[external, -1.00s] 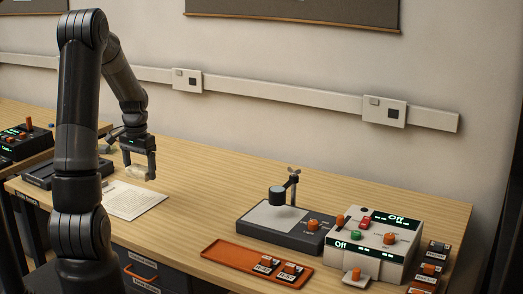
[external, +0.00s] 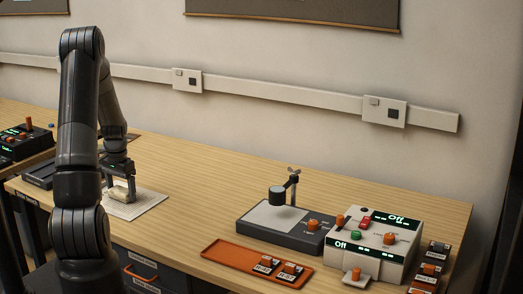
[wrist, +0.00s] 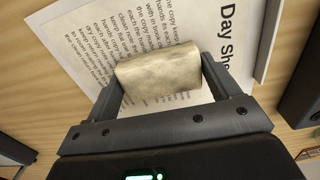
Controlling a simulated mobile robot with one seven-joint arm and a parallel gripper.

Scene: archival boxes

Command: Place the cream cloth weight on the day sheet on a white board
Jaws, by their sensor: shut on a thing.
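The cream cloth weight (wrist: 160,72) is between the two fingers of my gripper (wrist: 160,88) in the wrist view, and the fingers are shut on it. In the external view my gripper (external: 119,196) is low over the day sheet with the weight (external: 120,191) in it. The day sheet (wrist: 100,35) is a printed page on a white board (wrist: 268,45); it also shows in the external view (external: 148,200). The weight covers part of the print. I cannot tell whether the weight touches the sheet.
An orange tray (external: 222,252) with labelled blocks, a grey stand with a lamp (external: 262,240) and a white control box (external: 372,262) stand at the right of the wooden table. A dark flat device (external: 38,172) lies left of the sheet. The middle of the table (external: 210,190) is clear.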

